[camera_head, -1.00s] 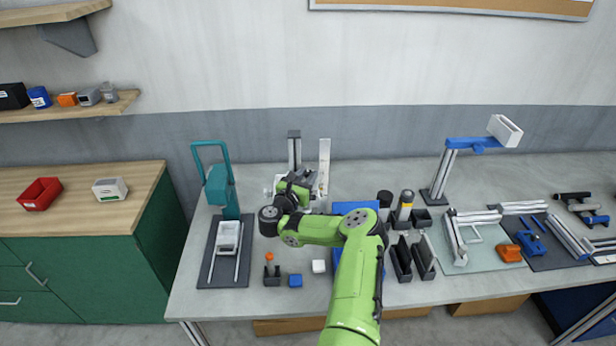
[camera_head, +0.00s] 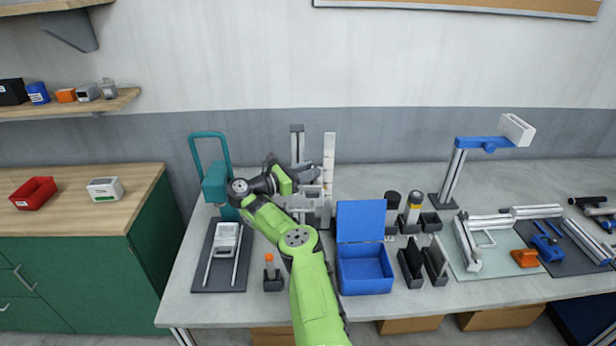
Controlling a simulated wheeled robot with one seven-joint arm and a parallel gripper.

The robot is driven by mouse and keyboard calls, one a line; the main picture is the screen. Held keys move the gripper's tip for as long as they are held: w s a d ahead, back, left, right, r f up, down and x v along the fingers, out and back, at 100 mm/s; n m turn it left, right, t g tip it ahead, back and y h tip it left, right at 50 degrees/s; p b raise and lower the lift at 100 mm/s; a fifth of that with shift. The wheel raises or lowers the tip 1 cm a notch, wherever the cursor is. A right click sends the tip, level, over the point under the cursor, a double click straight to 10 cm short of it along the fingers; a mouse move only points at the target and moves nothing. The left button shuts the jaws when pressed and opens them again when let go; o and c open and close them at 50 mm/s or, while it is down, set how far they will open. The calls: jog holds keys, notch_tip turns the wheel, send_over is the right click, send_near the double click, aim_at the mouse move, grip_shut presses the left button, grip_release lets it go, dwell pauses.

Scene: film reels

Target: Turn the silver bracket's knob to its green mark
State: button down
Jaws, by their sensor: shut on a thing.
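The silver bracket (camera_head: 318,207) stands at the back of the bench, left of the middle, beside a grey upright post and a tall white strip. My gripper (camera_head: 303,174) comes in from the left at the bracket's upper part, with its fingers pointing right. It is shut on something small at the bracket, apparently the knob. The knob is mostly hidden by the fingers and too small to make out. The green mark cannot be seen, so I cannot tell how the knob stands to it.
A teal frame (camera_head: 214,184) stands close to the left of my wrist. The tall white strip (camera_head: 329,160) rises just right of the gripper. An open blue box (camera_head: 365,278) sits right of my arm. An orange-topped piece in a dark holder (camera_head: 272,284) stands left of my arm.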

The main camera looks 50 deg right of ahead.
dwell(0.4)
jog(key=c, duration=0.8)
grip_release()
jog(key=v, duration=0.2)
jog(key=shift+w+a+b, duration=0.15)
jog(key=shift+a+b, duration=0.15)
jog(key=shift+a, duration=0.05)
jog(key=shift+w+a+p, duration=0.15)
jog(key=shift+a+p, duration=0.2)
jog(key=shift+p, duration=0.05)
jog(key=v, duration=1.2)
jog(key=shift+a, duration=0.1)
